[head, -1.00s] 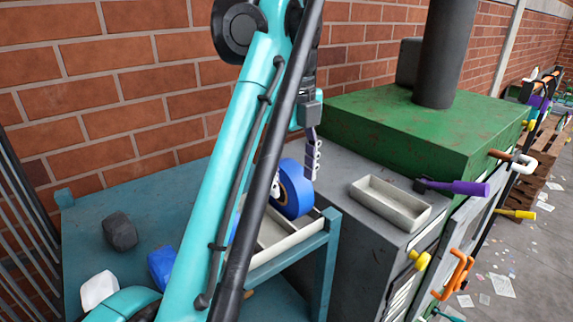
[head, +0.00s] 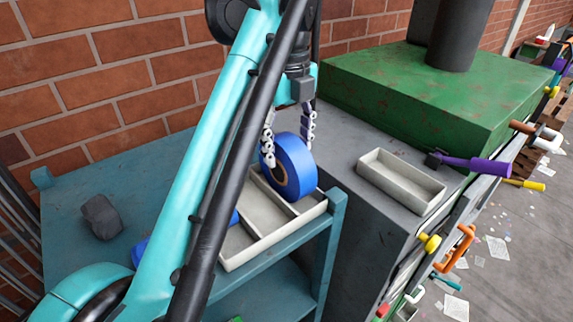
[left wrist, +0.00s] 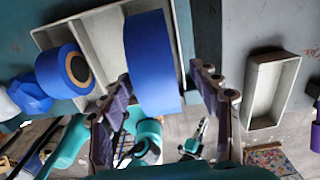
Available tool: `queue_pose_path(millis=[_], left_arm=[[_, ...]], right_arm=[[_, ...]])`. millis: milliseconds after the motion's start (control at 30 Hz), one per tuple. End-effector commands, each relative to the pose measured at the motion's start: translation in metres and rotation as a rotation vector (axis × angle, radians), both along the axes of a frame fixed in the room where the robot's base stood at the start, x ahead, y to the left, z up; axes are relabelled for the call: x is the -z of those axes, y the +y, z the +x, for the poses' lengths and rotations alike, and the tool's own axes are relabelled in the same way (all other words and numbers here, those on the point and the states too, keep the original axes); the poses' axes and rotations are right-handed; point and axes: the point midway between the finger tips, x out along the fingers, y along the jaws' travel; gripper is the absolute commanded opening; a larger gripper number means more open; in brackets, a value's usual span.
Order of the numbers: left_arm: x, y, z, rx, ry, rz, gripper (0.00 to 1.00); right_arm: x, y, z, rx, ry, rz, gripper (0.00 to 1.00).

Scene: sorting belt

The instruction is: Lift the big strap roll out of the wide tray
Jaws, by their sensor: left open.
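The big strap roll (head: 295,168) is blue with a brown core and stands on edge in the wide tray (head: 238,262), toward its right end. The tray is pale grey with dividers and sits on a teal bench. My left gripper (head: 289,135) is open, pointing down, with one finger on each side of the roll's upper part. In the left wrist view the gripper (left wrist: 162,85) straddles the big roll (left wrist: 152,60), with a gap at the right finger. Contact at the left finger is unclear. My right gripper is not in view.
A smaller blue roll (left wrist: 62,72) lies left of the big one in the left wrist view; my arm mostly hides it in the head view. A narrow grey tray (head: 400,182) is on the grey cabinet at right. A dark lump (head: 102,217) lies on the bench (head: 75,175).

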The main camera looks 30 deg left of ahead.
Motion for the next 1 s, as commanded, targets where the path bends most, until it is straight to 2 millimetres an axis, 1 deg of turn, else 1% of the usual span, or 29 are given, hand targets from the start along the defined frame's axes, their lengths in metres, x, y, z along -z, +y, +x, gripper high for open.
queue_pose_path(millis=[33,200,300,500,533,567,600,667,700,733,767,1000], left_arm=[[0.006,0.001,-0.002,-0.001,0.000,0.000,0.62],[0.026,0.002,-0.002,0.000,0.000,0.001,0.62],[0.031,0.002,-0.002,-0.001,0.000,0.001,0.62],[0.032,0.002,-0.002,-0.001,0.000,0.001,0.62],[0.032,0.002,-0.002,-0.001,0.000,0.001,0.57],[0.032,0.002,-0.002,-0.001,0.000,0.001,0.49],[0.032,0.002,-0.002,-0.001,0.000,0.001,0.38],[0.032,0.002,-0.002,-0.001,0.000,0.001,0.23],[0.032,0.002,-0.002,-0.001,0.000,0.001,0.12],[0.032,0.002,-0.002,-0.001,0.000,0.001,0.04],[0.032,0.002,-0.002,-0.001,0.000,0.001,0.00],[0.031,0.002,-0.002,-0.001,0.000,0.001,0.00]], right_arm=[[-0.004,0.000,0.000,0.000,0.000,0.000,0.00],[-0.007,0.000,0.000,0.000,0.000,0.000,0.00],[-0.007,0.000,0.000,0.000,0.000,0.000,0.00],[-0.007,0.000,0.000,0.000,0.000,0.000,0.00],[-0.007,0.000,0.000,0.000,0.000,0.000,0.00],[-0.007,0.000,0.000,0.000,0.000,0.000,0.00],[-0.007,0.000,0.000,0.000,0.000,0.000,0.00],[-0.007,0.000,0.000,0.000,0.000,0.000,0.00],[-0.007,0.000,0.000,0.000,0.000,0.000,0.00],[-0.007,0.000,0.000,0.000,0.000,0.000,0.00],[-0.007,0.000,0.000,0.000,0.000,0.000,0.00],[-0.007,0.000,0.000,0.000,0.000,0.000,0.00]])
